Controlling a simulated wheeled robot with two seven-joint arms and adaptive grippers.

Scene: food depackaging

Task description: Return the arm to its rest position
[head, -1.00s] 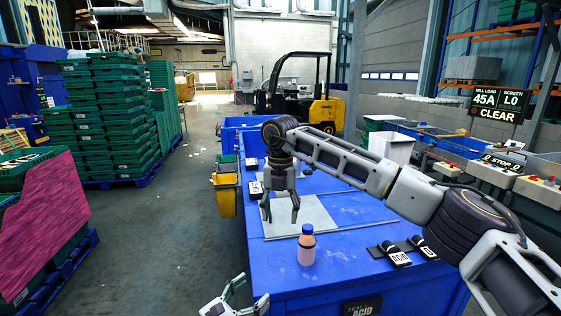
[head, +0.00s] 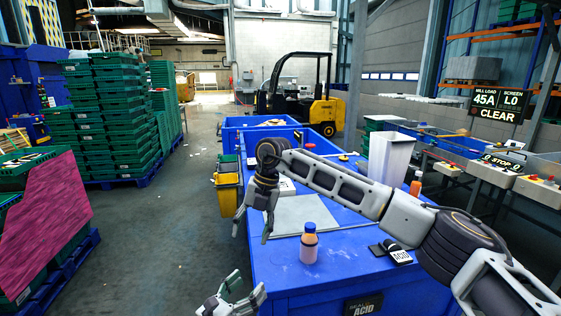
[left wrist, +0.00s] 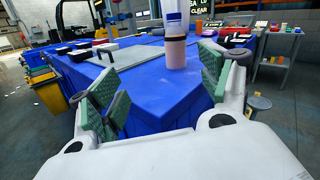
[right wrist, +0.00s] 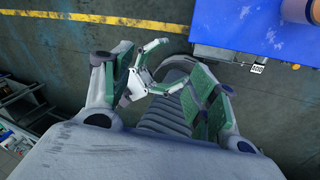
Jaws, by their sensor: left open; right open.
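My right arm reaches in from the right over the blue table (head: 290,275). My right gripper (head: 251,232) hangs at the table's left edge, fingers down, open and empty. Its open fingers (right wrist: 165,85) show nothing between them that they hold. My left gripper (head: 238,298) is lower, off the table's near left corner, open and empty. It also shows beyond the right gripper's fingers in the right wrist view (right wrist: 140,82).
A white bin (head: 388,165) and an orange bottle (head: 416,184) stand at the right. A yellow bin (head: 227,195) hangs at the left side.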

